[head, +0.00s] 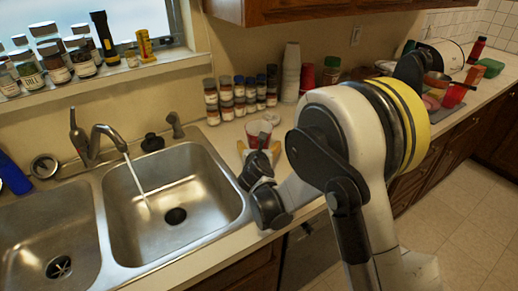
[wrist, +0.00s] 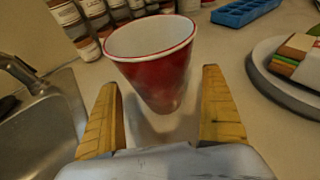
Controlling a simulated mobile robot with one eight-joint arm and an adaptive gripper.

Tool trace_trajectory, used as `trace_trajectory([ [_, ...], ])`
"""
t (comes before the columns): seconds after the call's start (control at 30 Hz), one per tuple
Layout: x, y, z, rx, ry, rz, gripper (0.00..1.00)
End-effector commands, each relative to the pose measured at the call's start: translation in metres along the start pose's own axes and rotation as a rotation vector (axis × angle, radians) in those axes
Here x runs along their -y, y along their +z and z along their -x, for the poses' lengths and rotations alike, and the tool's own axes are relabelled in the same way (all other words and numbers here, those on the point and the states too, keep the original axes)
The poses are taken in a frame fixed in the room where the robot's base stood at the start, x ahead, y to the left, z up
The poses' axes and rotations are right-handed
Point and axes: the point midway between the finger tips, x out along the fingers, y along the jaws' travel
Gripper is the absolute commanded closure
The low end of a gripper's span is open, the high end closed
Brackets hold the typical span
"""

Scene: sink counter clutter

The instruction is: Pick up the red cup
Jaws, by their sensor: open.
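The red cup (wrist: 155,78), white inside with a white rim, stands upright on the counter in the wrist view. It also shows in the head view (head: 259,128), partly hidden by my gripper. My gripper (wrist: 160,82) is open, with one yellow finger on each side of the cup's lower part in the picture. Gaps show between the cup and both fingers, and nothing is held. In the head view my gripper (head: 258,147) is low over the counter, right of the sink, on the near side of the cup.
Several spice jars (head: 240,94) stand behind the cup, near the wall. The sink basin (head: 165,190) with running water lies to the left. In the wrist view a blue tray (wrist: 245,12) is behind right and a plate (wrist: 262,70) is at the right. My arm hides counter in the head view.

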Motion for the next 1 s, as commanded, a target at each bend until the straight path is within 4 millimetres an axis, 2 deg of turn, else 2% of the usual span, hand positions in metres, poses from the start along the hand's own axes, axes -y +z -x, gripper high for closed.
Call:
trace_trajectory([
  [0.03,0.0,-0.003,-0.01,0.0,0.0,-0.001,0.05],
  [0.1,0.0,-0.002,-0.018,0.0,0.001,-0.001,0.05],
  [0.33,-0.001,0.0,-0.02,0.0,0.001,-0.001,0.05],
  [0.47,-0.001,0.0,-0.02,0.0,0.001,-0.001,0.44],
  [0.5,-0.001,0.0,-0.02,0.0,0.001,-0.001,0.46],
  [1.0,-0.001,0.005,-0.018,0.0,0.001,-0.001,0.47],
])
